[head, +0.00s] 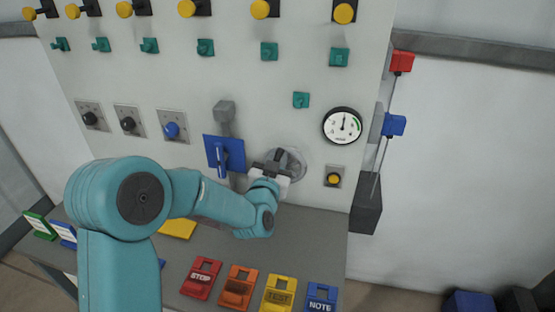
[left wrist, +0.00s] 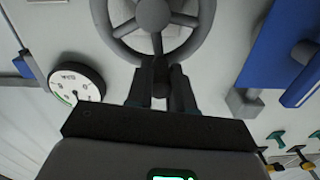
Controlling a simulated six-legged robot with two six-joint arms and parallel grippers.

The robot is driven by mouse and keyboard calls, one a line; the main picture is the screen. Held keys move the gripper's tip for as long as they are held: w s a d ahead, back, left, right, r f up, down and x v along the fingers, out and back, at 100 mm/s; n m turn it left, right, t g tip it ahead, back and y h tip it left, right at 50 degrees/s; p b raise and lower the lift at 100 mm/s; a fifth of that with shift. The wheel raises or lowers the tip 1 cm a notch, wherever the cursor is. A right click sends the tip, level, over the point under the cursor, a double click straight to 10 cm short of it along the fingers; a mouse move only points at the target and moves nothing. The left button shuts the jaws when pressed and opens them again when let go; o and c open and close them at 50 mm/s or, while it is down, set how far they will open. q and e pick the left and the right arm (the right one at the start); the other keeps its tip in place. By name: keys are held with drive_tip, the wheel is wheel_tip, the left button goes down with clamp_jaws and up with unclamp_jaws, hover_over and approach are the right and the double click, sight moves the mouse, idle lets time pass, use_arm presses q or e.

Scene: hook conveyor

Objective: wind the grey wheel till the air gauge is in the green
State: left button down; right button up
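The grey wheel (head: 291,164) is mounted on the pale panel, partly hidden by my left gripper (head: 272,166). In the left wrist view the wheel's rim, hub and spokes (left wrist: 153,14) show at the top. The left fingers (left wrist: 161,80) are close together around a dark grey part at the wheel's near rim, with little gap beside it. The round air gauge (head: 342,125) is up and right of the wheel; its needle points about straight up, and the green band is on the right side of the dial. The gauge also shows in the left wrist view (left wrist: 76,83). My right gripper is not in view.
A blue plate with a lever (head: 225,153) is just left of the wheel, and a yellow button (head: 334,177) is to its lower right. Below is a grey shelf (head: 210,238) with coloured tags along its front, including a red STOP tag (head: 201,278).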

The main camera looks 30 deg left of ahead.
use_arm(q)
wheel_tip(320, 180, down, 10)
drive_tip(key=a+n+b, duration=0.2)
drive_tip(key=n+b, duration=2.5)
drive_tip(key=b, duration=0.9)
drive_tip(key=shift+s+n+b, duration=0.25)
drive_tip(key=shift+n+b, duration=0.1)
drive_tip(key=shift+n, duration=0.05)
drive_tip(key=shift+d+f, duration=0.1)
drive_tip(key=c, duration=1)
unclamp_jaws()
